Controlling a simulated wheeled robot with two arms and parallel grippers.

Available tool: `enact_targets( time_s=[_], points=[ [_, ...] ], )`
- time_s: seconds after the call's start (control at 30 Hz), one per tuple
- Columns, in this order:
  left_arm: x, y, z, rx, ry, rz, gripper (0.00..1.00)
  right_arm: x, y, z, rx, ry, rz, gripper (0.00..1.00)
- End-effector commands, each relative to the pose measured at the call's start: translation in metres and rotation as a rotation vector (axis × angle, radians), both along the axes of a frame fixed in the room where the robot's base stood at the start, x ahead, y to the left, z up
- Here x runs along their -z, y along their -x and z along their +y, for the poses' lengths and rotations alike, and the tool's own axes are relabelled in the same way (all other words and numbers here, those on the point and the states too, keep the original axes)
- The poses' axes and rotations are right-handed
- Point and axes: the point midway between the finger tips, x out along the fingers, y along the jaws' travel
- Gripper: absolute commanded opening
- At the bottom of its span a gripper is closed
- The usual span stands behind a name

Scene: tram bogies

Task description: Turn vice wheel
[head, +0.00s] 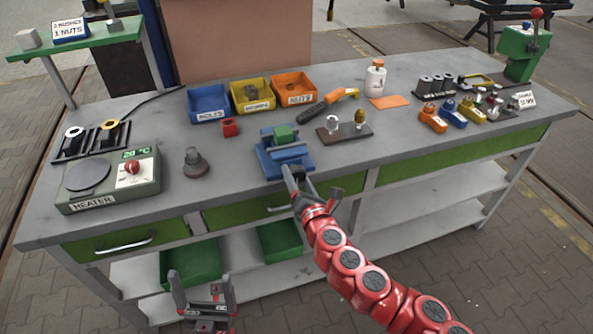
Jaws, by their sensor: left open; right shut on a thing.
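The blue vice (272,163) stands at the front edge of the workbench, with a green block (284,134) at its jaws. My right gripper (297,178), at the end of the red arm, is at the vice's front side. It is shut on the dark vice wheel, which is mostly hidden between the fingers. My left gripper (203,290) is open and empty, low in front of the bench and away from the vice.
The grey bench top (240,172) holds a heater (110,180) at left and blue (209,104), yellow (251,95) and orange (294,88) bins behind the vice. A small board (344,133) stands right.

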Motion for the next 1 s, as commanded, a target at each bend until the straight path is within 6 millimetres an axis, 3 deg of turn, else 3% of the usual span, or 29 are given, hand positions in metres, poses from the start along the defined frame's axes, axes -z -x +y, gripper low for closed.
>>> enact_targets(
  time_s=[1.0],
  points=[
    [-0.072,0.000,0.000,0.000,0.000,0.000,0.96,-0.003,0.000,0.000,-0.002,0.907,-0.296,0.10]
  ],
)
